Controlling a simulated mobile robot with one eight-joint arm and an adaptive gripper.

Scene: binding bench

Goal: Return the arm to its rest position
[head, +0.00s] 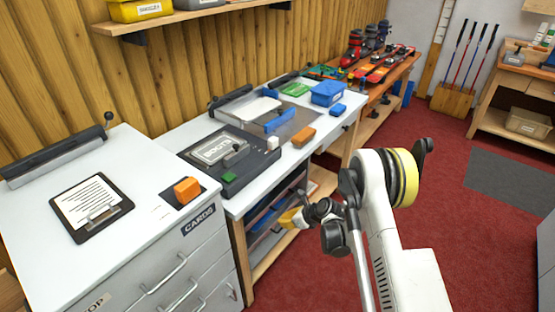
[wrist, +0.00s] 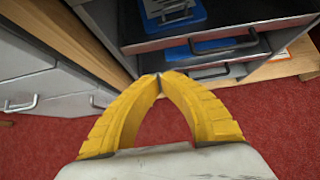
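My gripper (head: 288,219) is at the end of my white arm, in front of the bench, below the level of its top. In the wrist view its two yellow fingers (wrist: 158,78) meet at the tips with nothing visible between them. In the head view my arm is folded, with the elbow raised at the right and the forearm reaching down and left.
Grey drawers (head: 185,270) marked CARDS stand to the left of my gripper. The white bench top (head: 252,194) holds a dark machine (head: 228,165), an orange block (head: 304,136) and a blue box (head: 327,93).

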